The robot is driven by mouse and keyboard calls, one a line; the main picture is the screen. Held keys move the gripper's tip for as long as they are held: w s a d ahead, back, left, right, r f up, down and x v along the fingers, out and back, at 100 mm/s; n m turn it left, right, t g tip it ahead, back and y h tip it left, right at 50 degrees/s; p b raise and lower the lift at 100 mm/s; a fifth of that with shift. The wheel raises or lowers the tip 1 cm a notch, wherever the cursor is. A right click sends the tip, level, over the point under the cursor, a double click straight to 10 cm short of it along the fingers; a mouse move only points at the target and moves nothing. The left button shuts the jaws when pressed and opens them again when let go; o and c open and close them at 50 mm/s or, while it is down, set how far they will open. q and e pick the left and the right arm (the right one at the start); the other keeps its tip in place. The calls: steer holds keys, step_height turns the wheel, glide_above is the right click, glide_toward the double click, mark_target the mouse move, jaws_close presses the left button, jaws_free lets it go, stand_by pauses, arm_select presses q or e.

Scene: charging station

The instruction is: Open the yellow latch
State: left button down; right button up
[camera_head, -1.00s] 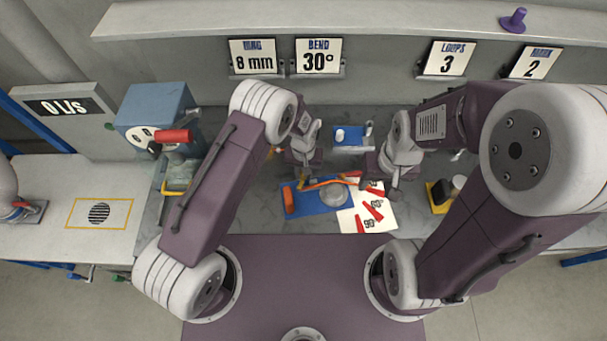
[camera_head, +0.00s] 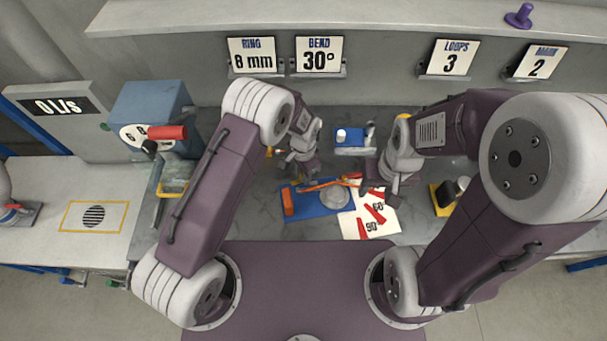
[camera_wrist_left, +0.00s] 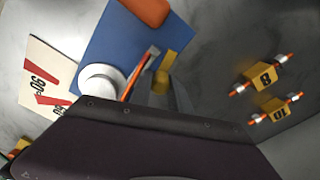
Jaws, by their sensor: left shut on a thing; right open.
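The blue board (camera_head: 310,209) lies on the bench with an orange block (camera_head: 288,202), a grey-white disc (camera_head: 334,197) and a thin orange-red rod (camera_head: 325,184) on it. In the left wrist view, the yellow latch (camera_wrist_left: 169,66) stands at the board's edge, beside the rod (camera_wrist_left: 136,78). My left gripper (camera_head: 308,181) is low over the board's far edge. Its fingers (camera_wrist_left: 165,92) are shut around the latch's near part and partly hide it. My right gripper (camera_head: 378,190) is open beside the rod's right end; its fingertips are partly unclear.
A white card with red angle marks (camera_head: 365,222) lies right of the board. Yellow number-marked pieces (camera_wrist_left: 265,75) lie on the bench. A small blue tray (camera_head: 352,147) stands behind, a yellow-black holder (camera_head: 441,203) at right, and a blue machine (camera_head: 150,110) at left.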

arm_select(q)
steer(key=shift+m, duration=0.7)
steer(key=c, duration=1.2)
jaws_free()
step_height(320, 180, up, 9)
steer(key=shift+r+b, duration=0.1)
steer(key=shift+b, duration=0.75)
